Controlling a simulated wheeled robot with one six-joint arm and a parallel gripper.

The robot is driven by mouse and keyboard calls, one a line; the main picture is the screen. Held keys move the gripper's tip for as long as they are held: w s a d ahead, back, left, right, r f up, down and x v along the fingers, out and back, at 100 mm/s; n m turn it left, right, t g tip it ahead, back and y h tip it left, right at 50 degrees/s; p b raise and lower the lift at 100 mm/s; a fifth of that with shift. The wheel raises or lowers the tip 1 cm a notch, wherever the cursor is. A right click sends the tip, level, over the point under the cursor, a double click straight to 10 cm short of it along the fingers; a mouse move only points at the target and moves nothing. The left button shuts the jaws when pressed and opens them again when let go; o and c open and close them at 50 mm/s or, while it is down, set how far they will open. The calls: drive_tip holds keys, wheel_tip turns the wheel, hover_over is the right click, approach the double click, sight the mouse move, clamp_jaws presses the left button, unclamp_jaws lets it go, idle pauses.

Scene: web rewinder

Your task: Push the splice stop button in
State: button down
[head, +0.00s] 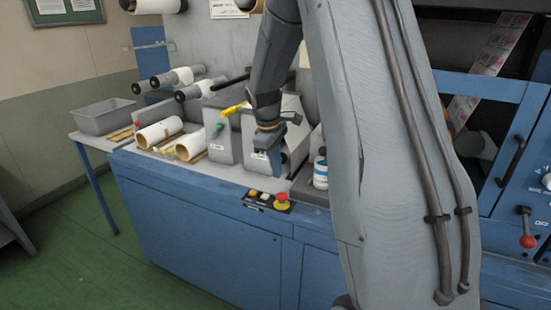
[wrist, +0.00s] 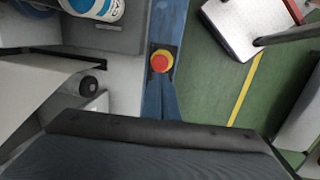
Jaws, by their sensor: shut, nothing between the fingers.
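A red mushroom-head button (head: 282,198) on a yellow collar sits on a small dark control panel (head: 262,206) at the front edge of the blue cabinet. It also shows in the wrist view as a red button (wrist: 161,61) near the upper middle. Smaller orange and pale buttons sit to its left on the panel; labels are too small to read. My gripper (head: 279,160) is shut and empty, pointing down above the grey worktop, behind and above the red button and apart from it.
A white-and-blue bottle (head: 320,171) stands right of my gripper. Grey sloped housings (head: 222,140) and paper rolls (head: 160,132) are on the left of the worktop. A grey tray (head: 105,115) is at far left. The floor in front is clear.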

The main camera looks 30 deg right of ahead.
sight(281, 197)
drive_tip(key=f+p, duration=0.1)
drive_tip(key=f, duration=0.1)
drive_tip(key=d+f, duration=0.1)
drive_tip(key=f, duration=0.2)
drive_tip(key=f+p, duration=0.1)
drive_tip(key=f, duration=0.2)
drive_tip(key=shift+w+d+p, duration=0.1)
drive_tip(key=shift+d+p, duration=0.1)
drive_tip(key=shift+p, duration=0.1)
drive_tip(key=shift+f, duration=0.1)
drive_tip(key=shift+f+b, duration=0.4)
drive_tip(key=shift+f, duration=0.3)
drive_tip(key=shift+s+f, duration=0.25)
drive_tip(key=shift+f, duration=0.25)
drive_tip(key=r+p, duration=0.2)
drive_tip(key=r, duration=0.1)
drive_tip(key=r+p, duration=0.1)
drive_tip(key=r, duration=0.1)
drive_tip(key=shift+a, duration=0.35)
wheel_tip(281, 197, up, 10)
drive_tip(key=a+b, duration=0.1)
drive_tip(key=b, duration=0.2)
drive_tip(key=shift+a+b, duration=0.3)
drive_tip(key=shift+a, duration=0.05)
